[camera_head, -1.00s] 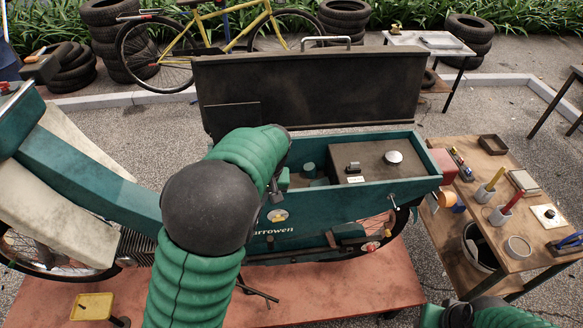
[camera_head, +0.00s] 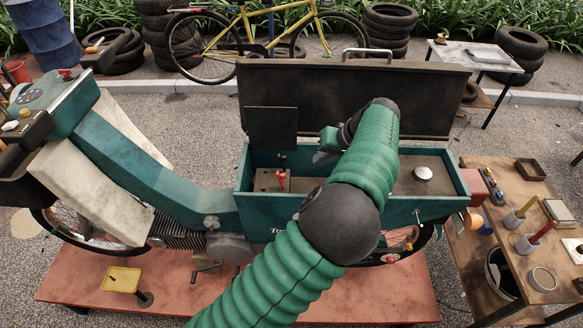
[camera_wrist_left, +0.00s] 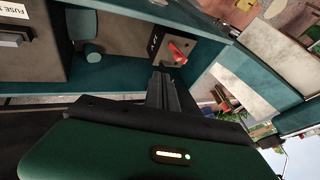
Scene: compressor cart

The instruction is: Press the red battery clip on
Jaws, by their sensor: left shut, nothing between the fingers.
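The red battery clip (camera_head: 281,180) shows at the right side of a tan battery (camera_head: 264,181) in the left end of the teal box. In the left wrist view the red clip (camera_wrist_left: 177,52) lies on top of the battery, tilted; I cannot tell whether it is seated on a post. My left gripper (camera_head: 321,157) is above the box, right of the clip and apart from it. In the left wrist view its fingers (camera_wrist_left: 162,78) are together and empty, pointing towards the clip. My right gripper is out of view.
The raised lid (camera_head: 350,95) stands behind the box. The box wall (camera_head: 432,208) runs along the near side. A fuse box with a silver knob (camera_head: 423,174) fills the right end. A wooden side table (camera_head: 508,262) stands at the right.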

